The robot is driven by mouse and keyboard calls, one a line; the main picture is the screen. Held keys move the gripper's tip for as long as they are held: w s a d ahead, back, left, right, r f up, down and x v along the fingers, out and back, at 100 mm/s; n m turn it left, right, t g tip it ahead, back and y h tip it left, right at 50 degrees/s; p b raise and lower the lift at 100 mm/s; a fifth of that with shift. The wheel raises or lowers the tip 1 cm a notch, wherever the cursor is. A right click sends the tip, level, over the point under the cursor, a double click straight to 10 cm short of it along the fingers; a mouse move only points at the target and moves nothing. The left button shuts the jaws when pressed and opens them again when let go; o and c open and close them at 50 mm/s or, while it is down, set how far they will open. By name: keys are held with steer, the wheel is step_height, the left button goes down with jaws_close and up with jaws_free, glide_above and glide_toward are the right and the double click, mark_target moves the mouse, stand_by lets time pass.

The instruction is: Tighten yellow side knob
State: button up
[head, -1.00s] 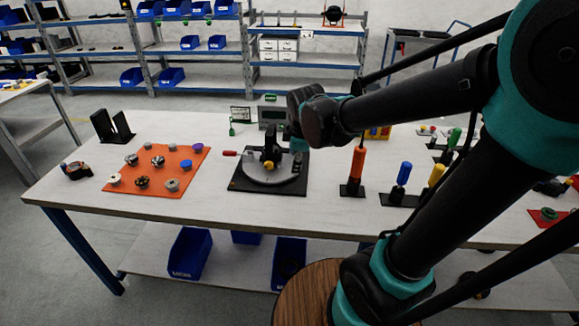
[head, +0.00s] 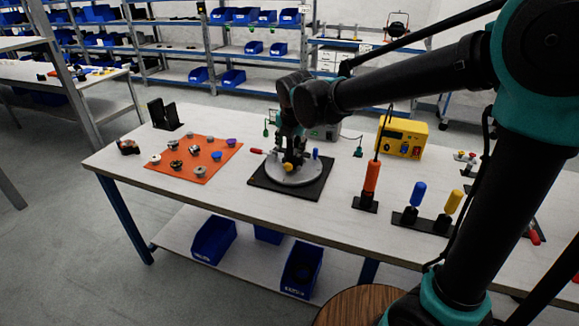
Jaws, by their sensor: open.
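A round grey fixture (head: 297,175) sits on a black square plate (head: 316,191) on the workbench. The yellow knob (head: 287,167) is on the near side of its dark upright part. A red handle (head: 256,151) sticks out to the left, and a blue knob (head: 316,153) shows at the right. My gripper (head: 289,152) hangs down from the teal wrist over the fixture, just above or behind the yellow knob. It is open. Its fingertips blend with the dark part, so I cannot tell whether they touch the knob.
An orange mat (head: 187,175) with several knobs lies left of the fixture. An orange-handled screwdriver (head: 370,180) stands upright to the right, beside blue (head: 417,195) and yellow (head: 453,203) handles. A yellow box (head: 403,138) is behind. Bare bench lies in front of the fixture.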

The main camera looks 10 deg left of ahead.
mark_target(288, 167)
steer(key=x, duration=1.2)
steer(key=shift+w+f, duration=0.15)
steer(key=shift+f, duration=0.2)
